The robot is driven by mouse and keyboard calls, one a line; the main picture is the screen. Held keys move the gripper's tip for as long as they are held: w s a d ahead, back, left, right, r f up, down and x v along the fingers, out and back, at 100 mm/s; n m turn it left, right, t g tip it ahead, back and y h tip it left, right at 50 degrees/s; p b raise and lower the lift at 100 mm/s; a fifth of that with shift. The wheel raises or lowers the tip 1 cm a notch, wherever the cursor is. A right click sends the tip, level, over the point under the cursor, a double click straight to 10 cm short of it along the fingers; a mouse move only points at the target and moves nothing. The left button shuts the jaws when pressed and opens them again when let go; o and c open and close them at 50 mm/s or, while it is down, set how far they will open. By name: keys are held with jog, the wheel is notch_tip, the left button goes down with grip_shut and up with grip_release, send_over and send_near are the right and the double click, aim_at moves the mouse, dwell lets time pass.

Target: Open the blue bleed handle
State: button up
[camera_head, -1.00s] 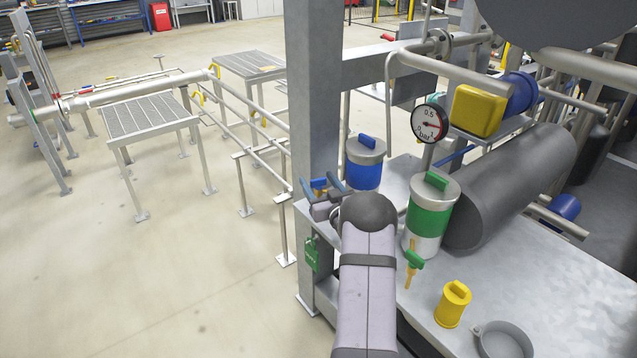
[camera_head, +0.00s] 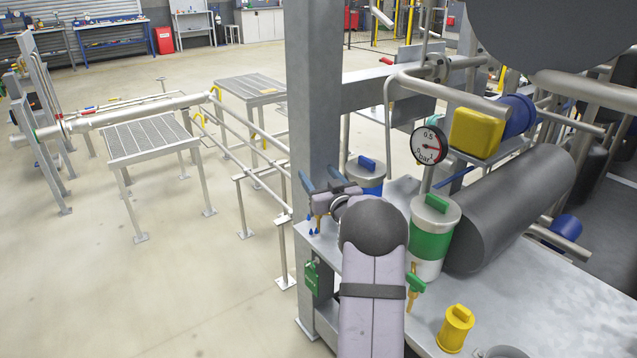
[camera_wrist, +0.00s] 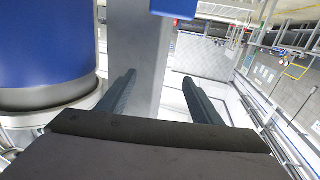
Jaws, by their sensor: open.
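My gripper (camera_head: 320,180) is open beside the grey column, near the blue-banded canister (camera_head: 368,188). Its dark blue-grey fingers (camera_wrist: 159,76) are apart in the wrist view, with nothing held between them. A blue block, seemingly the bleed handle (camera_wrist: 174,8), is cut off by the top edge, beyond the fingertips. In the head view, the handle is not clear because my gripper covers that spot. A small brass-coloured spout (camera_head: 318,223) shows just below my gripper, with small blue drop-shaped bits (camera_head: 311,233) beneath it.
A green-banded canister (camera_head: 431,240) with a green-handled tap (camera_head: 414,281) stands to the right. A pressure gauge (camera_head: 429,146) is above it. A yellow canister (camera_head: 456,328) is on the bench in front. Open floor lies left.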

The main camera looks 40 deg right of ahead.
dwell(0.3)
jog(key=shift+s+f+p, duration=0.1)
jog(key=shift+s+p, duration=0.1)
jog(key=shift+p, duration=0.45)
jog(key=s+a+f+g+y+p, duration=0.1)
jog(key=s+a+f+g+p, duration=0.1)
jog(key=s+f+g+p, duration=0.35)
jog(key=shift+t, duration=0.65)
jog(key=shift+s+f+p+x, duration=0.15)
jog(key=shift+p+x, duration=0.3)
jog(key=shift+x, duration=0.75)
jog(key=shift+f+p+x, duration=0.15)
jog(key=shift+p+x, duration=0.35)
jog(key=shift+x, duration=0.7)
jog(key=shift+s+f+p+x, duration=0.15)
jog(key=shift+p+x, duration=0.3)
jog(key=shift+x, duration=0.75)
jog(key=shift+d, duration=0.1)
jog(key=c, duration=1.1)
jog(key=shift+o, duration=0.2)
jog(key=shift+r, duration=0.1)
